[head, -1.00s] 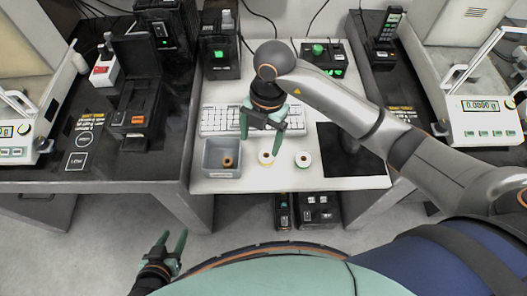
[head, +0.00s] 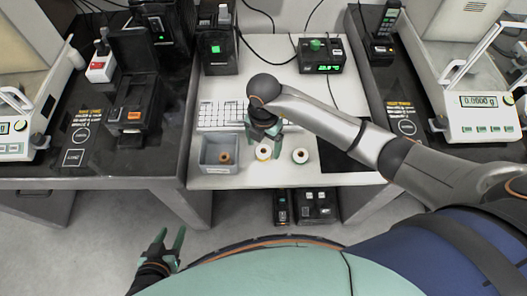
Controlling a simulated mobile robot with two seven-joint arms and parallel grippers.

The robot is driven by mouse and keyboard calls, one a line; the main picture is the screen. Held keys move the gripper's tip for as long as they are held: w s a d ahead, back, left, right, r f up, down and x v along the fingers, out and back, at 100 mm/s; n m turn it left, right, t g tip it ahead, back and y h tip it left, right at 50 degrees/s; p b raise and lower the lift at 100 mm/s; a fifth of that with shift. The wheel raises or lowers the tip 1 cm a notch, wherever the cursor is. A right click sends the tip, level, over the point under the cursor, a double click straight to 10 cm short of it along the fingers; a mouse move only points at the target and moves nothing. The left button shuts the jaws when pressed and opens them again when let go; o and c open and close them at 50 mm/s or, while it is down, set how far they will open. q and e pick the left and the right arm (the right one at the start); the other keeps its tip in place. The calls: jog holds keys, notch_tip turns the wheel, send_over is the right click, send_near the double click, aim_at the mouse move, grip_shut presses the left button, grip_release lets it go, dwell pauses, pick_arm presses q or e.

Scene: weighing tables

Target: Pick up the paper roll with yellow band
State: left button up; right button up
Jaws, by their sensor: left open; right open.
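The white paper roll with a yellow band (head: 262,154) stands on the white table, near its front edge. My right gripper (head: 263,148) points down at it from above and partly hides it. Its fingers are open and look to be on either side of the roll; I cannot tell whether they touch it. My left gripper (head: 172,240) is open and empty, low in front of the tables, far from the roll.
Another white roll (head: 300,156) stands close to the right. A grey bin (head: 221,168) with a brown roll (head: 225,158) in it is close to the left. A white keyboard (head: 221,115) lies behind. Scales (head: 480,118) stand at the sides.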

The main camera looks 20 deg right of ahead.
notch_tip(320, 180, down, 2)
jog(key=shift+f, duration=0.1)
grip_shut()
dwell(0.7)
jog(key=shift+r, duration=0.2)
